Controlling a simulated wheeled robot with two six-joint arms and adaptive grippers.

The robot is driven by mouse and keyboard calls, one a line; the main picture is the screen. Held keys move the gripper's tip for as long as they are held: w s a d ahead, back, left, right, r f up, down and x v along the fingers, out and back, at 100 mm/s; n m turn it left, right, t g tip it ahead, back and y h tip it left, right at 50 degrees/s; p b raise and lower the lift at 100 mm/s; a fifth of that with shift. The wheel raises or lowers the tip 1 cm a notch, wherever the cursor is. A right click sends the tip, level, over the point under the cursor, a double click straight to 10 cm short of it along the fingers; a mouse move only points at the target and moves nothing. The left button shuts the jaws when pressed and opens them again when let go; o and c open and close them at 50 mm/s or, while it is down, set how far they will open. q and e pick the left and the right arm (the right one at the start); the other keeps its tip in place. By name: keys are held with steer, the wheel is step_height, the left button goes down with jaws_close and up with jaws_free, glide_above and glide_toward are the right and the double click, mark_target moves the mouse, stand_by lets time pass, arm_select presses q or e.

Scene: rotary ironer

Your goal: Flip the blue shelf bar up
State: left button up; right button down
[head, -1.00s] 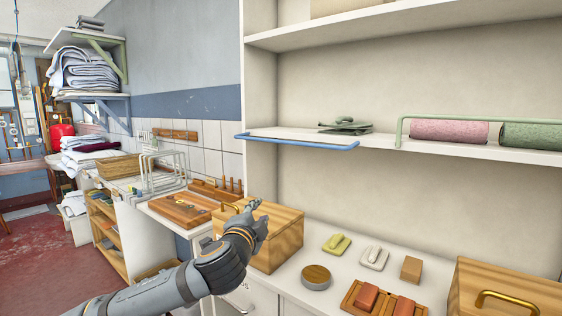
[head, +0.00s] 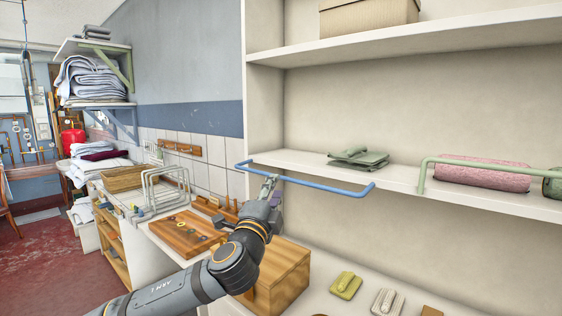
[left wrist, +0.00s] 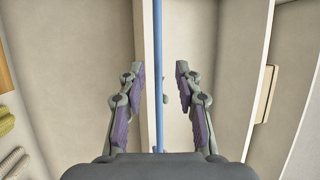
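The blue shelf bar (head: 325,187) is a thin U-shaped rail at the left part of the middle shelf (head: 300,160). It sticks out in front of the shelf edge, roughly level with it, not raised above it. My left gripper (head: 270,188) is at the bar's front rod, left of its middle. In the left wrist view the blue bar (left wrist: 158,60) runs between the two spread fingers of my left gripper (left wrist: 160,72), with a gap on each side. My left gripper is open. My right gripper is in neither view.
A green bar (head: 480,162) stands up in front of a pink roll (head: 480,176) on the same shelf. A folded green cloth (head: 358,159) lies behind the blue bar. Another shelf (head: 400,46) is above.

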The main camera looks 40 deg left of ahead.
mark_target(281, 178)
arm_select(q)
steer(key=p+x, duration=0.4)
steer(key=x, duration=0.2)
steer(key=shift+w+p, duration=0.2)
steer(key=shift+p, duration=0.2)
steer(key=c, duration=0.6)
jaws_close()
